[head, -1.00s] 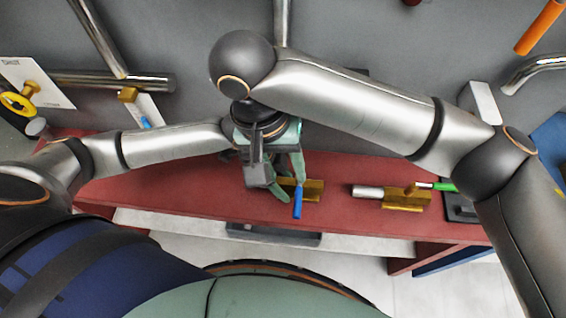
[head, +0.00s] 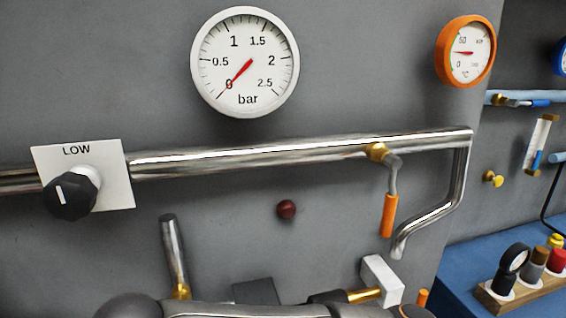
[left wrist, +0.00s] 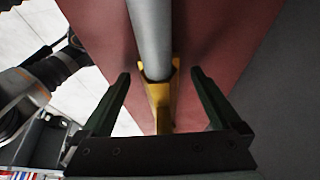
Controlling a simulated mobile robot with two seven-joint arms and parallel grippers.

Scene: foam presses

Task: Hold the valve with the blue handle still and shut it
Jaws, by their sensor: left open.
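In the left wrist view a yellow brass valve body (left wrist: 160,108) sits at the end of a grey pipe (left wrist: 150,35), over a red bench surface. My left gripper (left wrist: 160,74) is open, with one dark green finger on each side of the brass body and a gap on both sides. No blue handle shows in this view. The head view faces the wall; it shows neither this valve nor my grippers. A different brass valve with a blue handle (head: 525,103) shows there, on a pale blue pipe at the far right.
The wall holds a white bar gauge (head: 245,62), an orange-rimmed gauge (head: 467,52), a LOW knob (head: 70,193) and a steel pipe with an orange-handled valve (head: 388,215). A blue bench (head: 465,265) with a wooden rack is at lower right. My arm links cross the bottom edge.

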